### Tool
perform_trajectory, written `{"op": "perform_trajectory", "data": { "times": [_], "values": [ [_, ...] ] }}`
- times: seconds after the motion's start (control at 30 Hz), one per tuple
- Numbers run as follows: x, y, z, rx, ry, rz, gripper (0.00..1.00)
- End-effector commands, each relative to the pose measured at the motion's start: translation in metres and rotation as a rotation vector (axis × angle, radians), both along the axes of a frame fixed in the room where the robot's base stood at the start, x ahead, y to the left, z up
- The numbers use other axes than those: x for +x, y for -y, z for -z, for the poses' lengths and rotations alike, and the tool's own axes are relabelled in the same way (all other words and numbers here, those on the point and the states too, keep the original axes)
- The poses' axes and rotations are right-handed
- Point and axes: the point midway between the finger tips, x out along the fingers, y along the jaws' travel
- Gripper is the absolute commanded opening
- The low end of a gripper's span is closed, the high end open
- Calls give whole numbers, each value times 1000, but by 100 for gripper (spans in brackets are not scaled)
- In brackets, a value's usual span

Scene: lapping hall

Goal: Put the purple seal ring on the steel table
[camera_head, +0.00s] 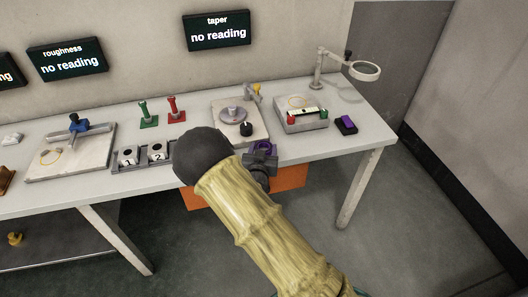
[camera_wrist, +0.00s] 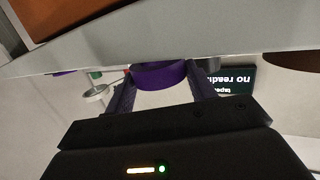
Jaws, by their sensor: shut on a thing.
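The purple seal ring (camera_head: 265,147) is held in my gripper (camera_head: 260,155) at the front edge of the long pale grey table (camera_head: 330,145). In the wrist view the ring (camera_wrist: 158,75) sits between the two fingers of my gripper (camera_wrist: 162,90), which are shut on it. That view is upside down, with the table edge (camera_wrist: 190,38) close by the ring. I cannot tell whether the ring touches the table. My arm hides part of the table front. I cannot tell for sure whether this table is the steel one.
On the table stand a stone plate (camera_head: 70,157), a grey block holder (camera_head: 143,160), a green stand (camera_head: 147,115), a red stand (camera_head: 174,108), a grey slab (camera_head: 300,116), a purple-topped black block (camera_head: 346,125) and a ring magnifier (camera_head: 365,70). An orange panel (camera_head: 290,178) is below the edge.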

Motion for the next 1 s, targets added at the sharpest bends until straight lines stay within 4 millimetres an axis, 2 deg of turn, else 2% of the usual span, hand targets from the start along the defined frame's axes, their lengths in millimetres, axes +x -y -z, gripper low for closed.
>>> {"op": "perform_trajectory", "data": {
  "times": [0.1,0.5,0.53,0.6,1.0],
  "values": [
    [0,1,10,1,1,2,31],
    [1,3,15,1,1,5,31],
    [1,3,14,1,1,4,61],
    [1,3,14,1,1,4,75],
    [1,3,13,0,1,4,77]
  ]
}}
